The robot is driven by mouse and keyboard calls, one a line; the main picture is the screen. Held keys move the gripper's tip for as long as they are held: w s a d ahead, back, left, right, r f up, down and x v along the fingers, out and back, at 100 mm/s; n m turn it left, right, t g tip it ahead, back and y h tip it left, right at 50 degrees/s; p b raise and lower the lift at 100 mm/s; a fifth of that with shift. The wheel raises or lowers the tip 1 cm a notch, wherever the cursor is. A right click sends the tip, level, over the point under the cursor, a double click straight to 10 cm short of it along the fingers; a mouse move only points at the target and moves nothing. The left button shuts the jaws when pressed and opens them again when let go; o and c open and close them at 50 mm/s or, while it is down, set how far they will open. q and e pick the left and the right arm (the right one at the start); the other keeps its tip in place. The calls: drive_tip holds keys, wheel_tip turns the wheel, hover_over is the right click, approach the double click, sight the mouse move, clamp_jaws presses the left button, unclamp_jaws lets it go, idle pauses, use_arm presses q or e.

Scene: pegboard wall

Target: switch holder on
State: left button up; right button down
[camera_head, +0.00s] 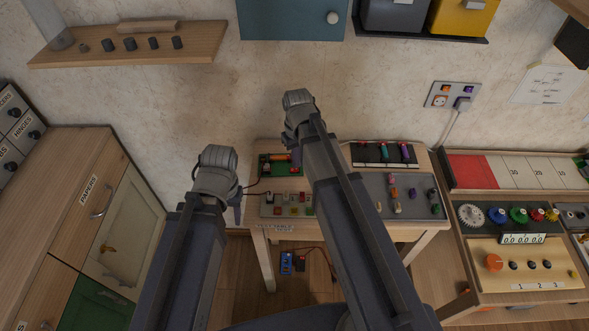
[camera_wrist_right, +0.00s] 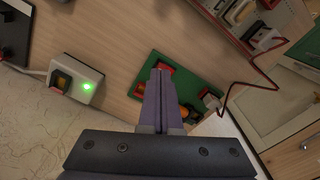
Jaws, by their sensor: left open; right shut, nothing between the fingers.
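A green board (camera_head: 268,168) with red and orange parts lies at the back left of the small table. It also shows in the right wrist view (camera_wrist_right: 207,90). A white box (camera_wrist_right: 93,75) with a dark and red switch stands left of it in the wrist view, its green light lit. No part is clearly marked as the holder. My right gripper (camera_head: 294,158) is shut and empty; its fingertips (camera_wrist_right: 160,72) overlap the board near a red part. Contact cannot be told. My left gripper (camera_head: 238,210) is open and empty, left of the table.
The small table (camera_head: 408,232) also carries a grey panel (camera_head: 378,190) with several coloured parts and a rack of tools (camera_head: 385,155). A dark red wire (camera_wrist_right: 238,82) runs from the board. A wooden cabinet (camera_head: 118,165) stands at left, a counter bench (camera_head: 535,248) at right.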

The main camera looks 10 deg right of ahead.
sight(296, 170)
drive_tip(key=shift+f+b, duration=0.75)
drive_tip(key=shift+f, duration=0.05)
drive_tip(key=shift+r, duration=0.1)
wheel_tip(296, 170, up, 7)
drive_tip(key=p, duration=0.7)
idle(0.4)
drive_tip(key=shift+s+a, duration=0.1)
drive_tip(key=s+a+n+h, duration=0.1)
drive_tip(key=s+a, duration=0.9)
drive_tip(key=s, duration=0.4)
